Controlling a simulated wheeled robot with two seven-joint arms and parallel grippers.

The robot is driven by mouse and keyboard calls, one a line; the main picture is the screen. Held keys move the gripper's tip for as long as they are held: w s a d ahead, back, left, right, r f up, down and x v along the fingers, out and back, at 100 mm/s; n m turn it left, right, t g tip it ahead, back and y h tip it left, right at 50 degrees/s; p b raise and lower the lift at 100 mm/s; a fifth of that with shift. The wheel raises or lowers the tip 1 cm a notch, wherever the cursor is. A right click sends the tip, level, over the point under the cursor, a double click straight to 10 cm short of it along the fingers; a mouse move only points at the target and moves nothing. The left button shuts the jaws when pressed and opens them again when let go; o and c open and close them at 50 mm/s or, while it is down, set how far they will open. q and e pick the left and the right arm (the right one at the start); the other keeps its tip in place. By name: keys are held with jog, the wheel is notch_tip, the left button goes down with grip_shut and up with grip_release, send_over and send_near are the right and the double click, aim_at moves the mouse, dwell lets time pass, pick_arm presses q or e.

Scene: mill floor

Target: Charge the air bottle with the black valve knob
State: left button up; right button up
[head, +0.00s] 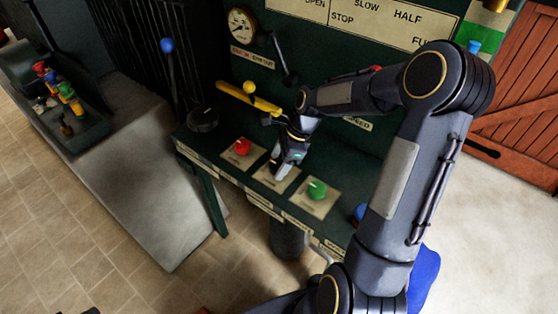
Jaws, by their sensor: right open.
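A green bench (228,177) carries a row of cream plates with valve knobs. A red knob (242,147) is on the left plate and a green knob (317,189) is on the right plate. My right gripper (280,171) points down over the middle plate (266,181), between these two knobs. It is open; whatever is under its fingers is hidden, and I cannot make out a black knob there. A dark cylinder (287,241) below the bench may be the air bottle. My left gripper is not in view.
A black round handwheel (202,119) sits at the bench's left end, near a blue-topped lever (170,75). A yellow bar (247,98) lies behind the gripper. A gauge (241,25) is on the back panel. A tray of coloured tools (85,132) is at left.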

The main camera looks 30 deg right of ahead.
jog(key=shift+f, duration=0.15)
jog(key=c, duration=1)
jog(key=shift+n, duration=0.3)
jog(key=n+g+p, duration=0.1)
jog(key=n+p, duration=0.1)
jog(key=n, duration=0.1)
jog(key=shift+w, duration=0.15)
jog(key=n+g+p, duration=0.1)
jog(key=n+g, duration=0.1)
jog(key=n, duration=0.2)
jog(key=shift+w+n+p, duration=0.15)
jog(key=shift+n+p, duration=0.25)
jog(key=n+g, duration=0.1)
jog(key=n, duration=0.2)
jog(key=shift+w+a+n+h+p, duration=0.1)
jog(key=shift+n+h+p, duration=0.2)
jog(key=n, duration=0.2)
jog(key=n+g+h, duration=0.1)
jog(key=n, duration=0.1)
jog(key=shift+n+g, duration=0.3)
jog(key=shift+n, duration=0.1)
jog(key=shift+h, duration=0.3)
